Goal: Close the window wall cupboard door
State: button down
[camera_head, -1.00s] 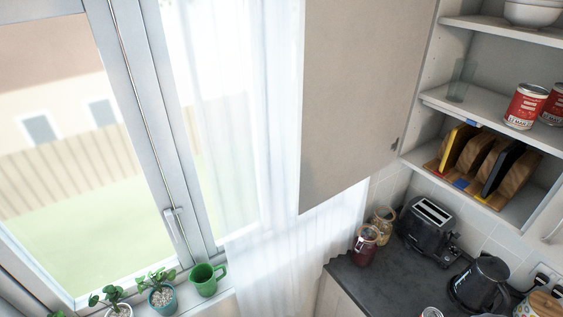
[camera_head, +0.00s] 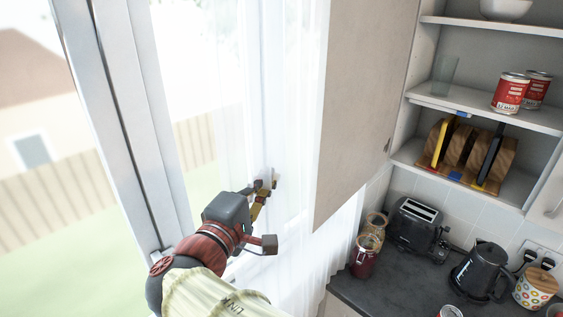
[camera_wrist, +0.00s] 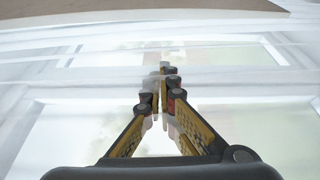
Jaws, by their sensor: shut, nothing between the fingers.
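The window wall cupboard door (camera_head: 368,95) is a flat beige-grey panel standing wide open, in front of the window side of the cupboard. The open cupboard (camera_head: 425,72) shows its shelves to the right of the door. My gripper (camera_head: 270,180) is to the left of the door, by the white curtain, apart from the panel in the picture. In the wrist view its two yellow-and-black fingers (camera_wrist: 164,72) come together at the tips with nothing between them, against the sheer curtain and window. A beige strip at the top of the wrist view may be the door's edge.
The sheer curtain (camera_head: 290,110) hangs around my gripper, before the window frame (camera_head: 140,120). The shelves hold a glass (camera_head: 444,75), red cans (camera_head: 511,92) and cutting boards (camera_head: 460,148). A toaster (camera_head: 412,224), kettle (camera_head: 478,270) and jars stand on the counter below.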

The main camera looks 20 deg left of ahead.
jog(key=w+d+p, duration=0.3)
jog(key=w+d, duration=0.1)
jog(key=w, duration=0.4)
jog(key=shift+w+d+p, duration=0.3)
jog(key=shift+w+p, duration=0.05)
jog(key=shift+p, duration=0.05)
jog(key=shift+f, duration=0.1)
